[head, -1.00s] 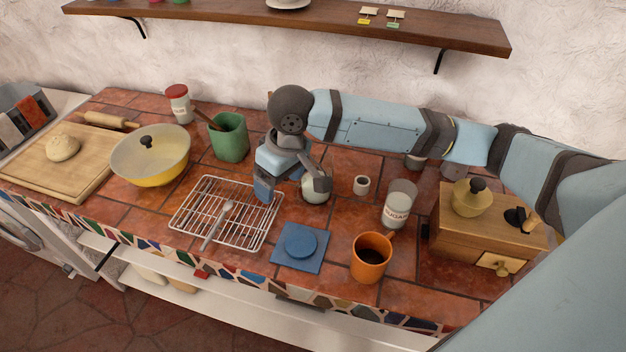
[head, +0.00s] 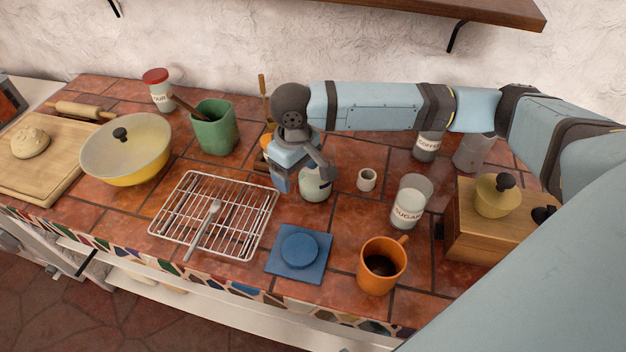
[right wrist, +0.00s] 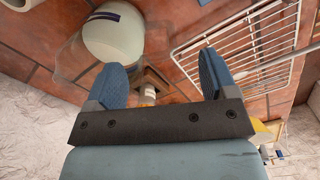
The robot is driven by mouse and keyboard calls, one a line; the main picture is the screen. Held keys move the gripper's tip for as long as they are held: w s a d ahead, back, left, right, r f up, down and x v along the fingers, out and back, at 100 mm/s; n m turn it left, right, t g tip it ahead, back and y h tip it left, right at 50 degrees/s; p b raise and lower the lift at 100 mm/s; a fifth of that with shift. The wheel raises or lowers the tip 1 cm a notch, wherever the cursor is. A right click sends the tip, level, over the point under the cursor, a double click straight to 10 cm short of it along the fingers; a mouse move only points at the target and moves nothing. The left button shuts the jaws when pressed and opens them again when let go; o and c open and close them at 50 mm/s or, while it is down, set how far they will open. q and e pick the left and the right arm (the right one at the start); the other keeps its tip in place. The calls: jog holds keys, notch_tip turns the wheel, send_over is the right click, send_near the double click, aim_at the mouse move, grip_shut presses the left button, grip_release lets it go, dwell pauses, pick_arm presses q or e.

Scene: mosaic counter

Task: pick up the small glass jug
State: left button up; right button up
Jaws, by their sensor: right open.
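The small glass jug (head: 316,187), with pale contents, stands on the tiled counter behind the blue coaster. My right gripper (head: 303,182) is open over it, pointing down, and one finger covers part of the jug. In the right wrist view, the jug (right wrist: 113,40) shows as a pale round body with clear glass around it. There it lies past the left fingertip, not centred between the two fingers of the gripper (right wrist: 162,78). I cannot tell whether a finger touches it. My left gripper is out of view.
A wire rack (head: 190,200) with a spoon lies left of the gripper. A blue coaster (head: 280,268) and an orange mug (head: 381,265) are in front. A small white cup (head: 367,180) and sugar jar (head: 411,200) stand right. A green pot (head: 215,130) is behind left.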

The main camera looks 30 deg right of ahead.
aim_at(298, 185)
notch_tip(298, 185, down, 5)
jog(key=shift+w+d+f, duration=0.1)
jog(key=shift+d+f, duration=0.05)
jog(key=shift+f, duration=0.05)
jog(key=shift+r, duration=0.1)
jog(key=c, duration=1.4)
notch_tip(298, 185, up, 20)
jog(key=shift+p, duration=0.35)
jog(key=o, duration=0.8)
jog(key=c, duration=0.7)
